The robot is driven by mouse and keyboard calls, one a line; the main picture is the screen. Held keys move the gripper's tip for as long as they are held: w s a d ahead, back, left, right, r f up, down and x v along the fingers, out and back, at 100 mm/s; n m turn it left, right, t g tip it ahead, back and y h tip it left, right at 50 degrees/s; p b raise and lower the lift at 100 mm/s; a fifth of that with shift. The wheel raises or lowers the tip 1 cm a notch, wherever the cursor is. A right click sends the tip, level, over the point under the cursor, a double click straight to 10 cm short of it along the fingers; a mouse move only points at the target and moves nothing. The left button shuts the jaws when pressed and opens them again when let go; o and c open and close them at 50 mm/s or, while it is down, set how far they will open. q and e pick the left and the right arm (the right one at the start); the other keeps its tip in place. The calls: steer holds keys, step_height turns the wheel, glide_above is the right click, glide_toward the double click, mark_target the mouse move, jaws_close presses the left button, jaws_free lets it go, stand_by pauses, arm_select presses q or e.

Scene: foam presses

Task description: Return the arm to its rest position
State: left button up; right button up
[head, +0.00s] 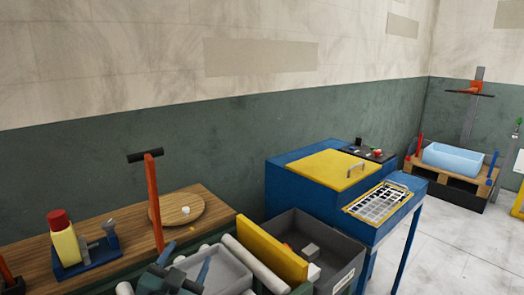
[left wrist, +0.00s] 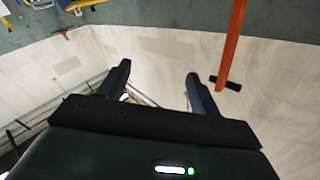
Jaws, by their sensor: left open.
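My left gripper (head: 186,262) is low in the head view, at the front edge of the wooden bench, with its dark fingers pointing up. In the left wrist view its two fingers (left wrist: 157,72) stand apart with nothing between them. The picture there is upside down, with pale wall behind the fingers. An orange post with a black crossbar (head: 153,195) rises from the bench behind the gripper. It also shows to the right of the fingers in the left wrist view (left wrist: 232,50), apart from them. My right gripper is in neither view.
The wooden bench (head: 105,235) holds a round board (head: 177,209), a yellow bottle with a red cap (head: 64,242) and a blue tool holder (head: 88,256). A grey bin (head: 336,265), a yellow panel (head: 271,248) and a blue press (head: 310,200) stand to the right.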

arm_select(q)
steer(key=s+a+f+n+g+y, duration=0.1)
steer(key=s+f+g, duration=0.1)
steer(key=s+f, duration=0.2)
steer(key=s+a+f+n+g+y, duration=0.1)
steer(key=s+a+f+g, duration=0.1)
steer(key=s+f+g, duration=0.1)
steer(key=s+a+f+n+g+y, duration=0.1)
steer(key=s+a+f+n+g, duration=0.1)
steer(key=s+f, duration=0.3)
steer(key=shift+s+g+y, duration=0.3)
steer(key=s+f+g+h, duration=0.1)
steer(key=s+f+g, duration=0.25)
steer(key=s, duration=0.45)
steer(key=s+f+g, duration=0.2)
steer(key=s+g, duration=0.2)
steer(key=s, duration=0.4)
steer(key=w+d+f+t+h, duration=0.2)
steer(key=w+d+f+t, duration=0.3)
steer(key=f+t, duration=0.2)
steer(key=shift+d+f+h, duration=0.15)
steer(key=shift+f+h, duration=0.25)
steer(key=shift+f, duration=0.7)
steer(key=shift+w, duration=0.1)
